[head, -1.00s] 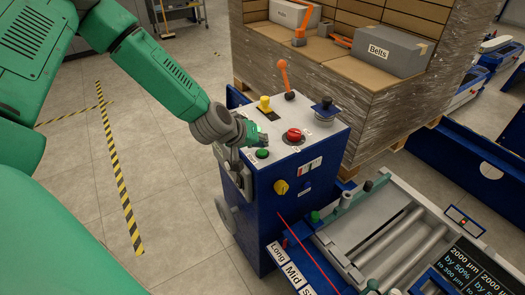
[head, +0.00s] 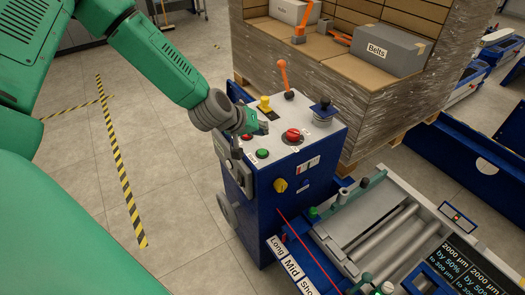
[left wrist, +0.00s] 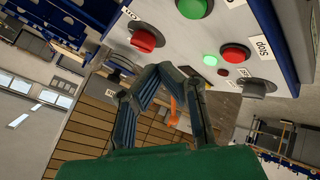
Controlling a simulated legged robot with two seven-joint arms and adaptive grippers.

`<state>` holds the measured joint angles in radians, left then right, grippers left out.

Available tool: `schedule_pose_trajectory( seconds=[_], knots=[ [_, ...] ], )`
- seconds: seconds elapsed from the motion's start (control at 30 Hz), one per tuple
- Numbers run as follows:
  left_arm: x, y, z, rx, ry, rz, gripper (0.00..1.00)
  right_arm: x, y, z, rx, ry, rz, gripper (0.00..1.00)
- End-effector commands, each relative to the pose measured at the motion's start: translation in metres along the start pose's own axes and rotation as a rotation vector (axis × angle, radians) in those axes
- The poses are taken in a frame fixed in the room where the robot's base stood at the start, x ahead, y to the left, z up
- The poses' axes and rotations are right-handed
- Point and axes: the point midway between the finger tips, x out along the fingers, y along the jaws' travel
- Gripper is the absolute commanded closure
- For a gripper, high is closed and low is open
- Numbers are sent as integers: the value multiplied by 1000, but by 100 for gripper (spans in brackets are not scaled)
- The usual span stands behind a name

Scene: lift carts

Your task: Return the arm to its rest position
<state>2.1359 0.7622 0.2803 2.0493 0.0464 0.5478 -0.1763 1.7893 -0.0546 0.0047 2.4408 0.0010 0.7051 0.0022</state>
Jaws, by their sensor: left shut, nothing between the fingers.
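My left gripper (head: 260,128) is over the left part of the control console's top panel (head: 310,125), with its fingers shut and empty. In the left wrist view the dark fingers (left wrist: 172,75) come together in front of the console's buttons, with nothing between them. A green button (head: 262,153) lies just below the gripper in the head view, and a large red button (head: 293,135) is to its right. I cannot tell whether the fingertips touch the panel. My right gripper is not in view.
An orange lever (head: 284,75), a yellow button (head: 265,103) and a dark knob (head: 323,108) stand up from the panel. A wrapped pallet of boxes (head: 385,115) is behind. A roller conveyor (head: 380,230) is at lower right. Open floor (head: 180,195) lies left of the console.

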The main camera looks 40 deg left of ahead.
Motion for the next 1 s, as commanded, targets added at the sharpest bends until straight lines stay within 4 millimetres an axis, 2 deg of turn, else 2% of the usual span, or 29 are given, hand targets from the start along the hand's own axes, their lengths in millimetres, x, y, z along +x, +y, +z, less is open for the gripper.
schedule_pose_trajectory(
  seconds=[0.37, 0.47, 0.57, 0.67, 0.73, 0.8, 0.9, 1.0],
  knots=[
    [0, 0, 0, 0, 0, 0, 100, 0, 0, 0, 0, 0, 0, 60],
    [0, -1, 9, 11, -15, -7, 100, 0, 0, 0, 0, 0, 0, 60],
    [2, -8, 42, 53, -73, -35, 100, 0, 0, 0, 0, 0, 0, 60],
    [-1, -24, 102, 126, -177, -88, 100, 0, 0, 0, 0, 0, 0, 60],
    [-10, -41, 152, 191, -267, -136, 100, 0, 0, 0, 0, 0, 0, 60],
    [-25, -61, 197, 254, -356, -184, 100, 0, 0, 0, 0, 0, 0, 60],
    [-51, -88, 249, 334, -465, -245, 100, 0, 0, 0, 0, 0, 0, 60],
    [-80, -113, 288, 406, -563, -299, 100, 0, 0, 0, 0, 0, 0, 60]
  ],
)
